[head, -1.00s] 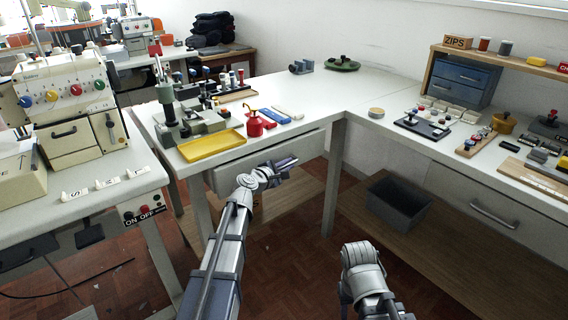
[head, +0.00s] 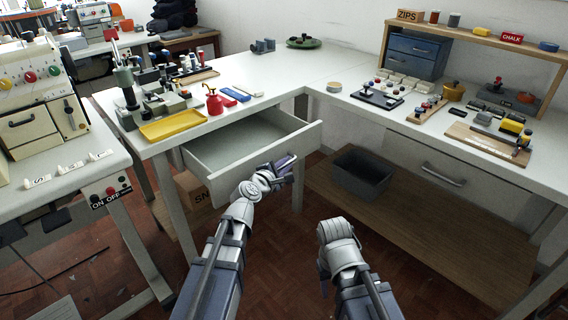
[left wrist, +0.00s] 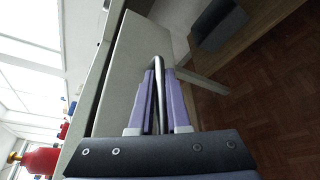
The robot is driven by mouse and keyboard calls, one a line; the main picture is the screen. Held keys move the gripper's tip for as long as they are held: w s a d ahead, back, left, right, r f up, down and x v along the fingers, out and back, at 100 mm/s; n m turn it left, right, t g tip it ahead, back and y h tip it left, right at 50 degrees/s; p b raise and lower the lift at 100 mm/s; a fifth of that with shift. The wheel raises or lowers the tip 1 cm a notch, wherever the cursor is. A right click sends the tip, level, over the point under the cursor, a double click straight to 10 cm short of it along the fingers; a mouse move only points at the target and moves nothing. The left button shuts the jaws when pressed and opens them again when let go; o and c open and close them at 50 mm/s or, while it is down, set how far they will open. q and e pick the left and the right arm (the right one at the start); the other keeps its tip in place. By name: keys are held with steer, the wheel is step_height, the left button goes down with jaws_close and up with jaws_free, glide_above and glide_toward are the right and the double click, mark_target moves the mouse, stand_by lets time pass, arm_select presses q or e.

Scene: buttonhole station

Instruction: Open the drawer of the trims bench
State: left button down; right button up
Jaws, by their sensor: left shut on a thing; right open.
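The drawer (head: 243,143) under the white bench (head: 268,86) is pulled out, its inside visible and looking empty. My left gripper (head: 284,165) is at the front of the drawer. In the left wrist view, its purple fingers (left wrist: 159,100) are shut on the metal bar handle (left wrist: 156,64), against the pale drawer front (left wrist: 122,85).
A yellow tray (head: 173,124) and a red oil can (head: 214,102) stand on the bench above the drawer. A grey bin (head: 361,173) sits on the lower shelf. Another drawer with a handle (head: 443,174) is closed on the right. Floor before the drawer is clear.

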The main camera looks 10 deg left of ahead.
arm_select(q)
steer(key=shift+s+d, duration=0.1)
arm_select(e)
steer(key=shift+s+d, duration=0.1)
steer(key=shift+d, duration=0.05)
arm_select(q)
steer(key=c, duration=0.9)
jaws_free()
steer(key=p+v, duration=0.1)
steer(key=v, duration=0.6)
steer(key=shift+s+r+p, duration=0.1)
steer(key=shift+s+p, duration=0.2)
steer(key=shift+s, duration=0.05)
arm_select(e)
steer(key=shift+s+a+r, duration=0.75)
steer(key=shift+a+r, duration=0.1)
steer(key=shift+a, duration=0.15)
